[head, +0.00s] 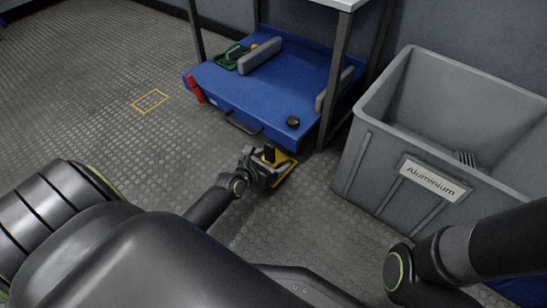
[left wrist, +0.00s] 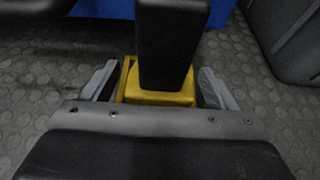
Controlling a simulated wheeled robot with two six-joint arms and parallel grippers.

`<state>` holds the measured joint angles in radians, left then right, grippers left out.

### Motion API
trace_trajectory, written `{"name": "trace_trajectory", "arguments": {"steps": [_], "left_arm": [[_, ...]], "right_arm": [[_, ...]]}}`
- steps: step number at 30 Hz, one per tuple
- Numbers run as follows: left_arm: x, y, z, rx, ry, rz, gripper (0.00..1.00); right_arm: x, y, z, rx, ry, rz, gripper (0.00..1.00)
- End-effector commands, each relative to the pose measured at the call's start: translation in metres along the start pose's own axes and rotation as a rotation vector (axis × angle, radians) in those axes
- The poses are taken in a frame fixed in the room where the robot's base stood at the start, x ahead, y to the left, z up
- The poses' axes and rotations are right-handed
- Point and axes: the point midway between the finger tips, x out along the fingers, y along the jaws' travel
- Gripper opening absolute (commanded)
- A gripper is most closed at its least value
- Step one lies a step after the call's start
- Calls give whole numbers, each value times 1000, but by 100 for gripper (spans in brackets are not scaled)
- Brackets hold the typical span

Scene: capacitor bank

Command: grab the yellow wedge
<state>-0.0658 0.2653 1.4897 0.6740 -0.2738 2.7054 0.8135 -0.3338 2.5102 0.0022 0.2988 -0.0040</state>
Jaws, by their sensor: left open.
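The yellow wedge (head: 269,158) is on the floor just in front of the blue cart, with a black upright block or handle on it. In the left wrist view the yellow wedge (left wrist: 160,97) lies between the fingers of my left gripper (left wrist: 158,88), and its black handle (left wrist: 168,40) rises in front of the camera. My left gripper (head: 262,167) is open, one finger on each side of the wedge. Contact cannot be told. Part of the wedge is hidden by the gripper and handle. My right gripper is not in view.
The blue cart (head: 285,85) stands behind the wedge, carrying a green item, grey bars and a black knob. A grey bin labelled Aluminium (head: 375,165) stands to the right. Yellow outlines mark the floor (head: 150,101). The floor at left is clear.

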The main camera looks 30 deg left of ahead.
Motion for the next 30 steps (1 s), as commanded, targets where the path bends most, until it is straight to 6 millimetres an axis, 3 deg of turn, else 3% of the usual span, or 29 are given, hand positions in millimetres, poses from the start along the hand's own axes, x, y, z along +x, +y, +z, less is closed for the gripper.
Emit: {"name": "trace_trajectory", "arguments": {"steps": [3,12,26,30], "left_arm": [[9,0,-2,1,0,0,80],[10,0,0,0,1,1,80],[10,0,0,0,1,1,20],[11,0,2,1,-3,1,17]], "right_arm": [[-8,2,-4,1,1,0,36],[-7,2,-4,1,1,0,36],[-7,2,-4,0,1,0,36],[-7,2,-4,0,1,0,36]]}}
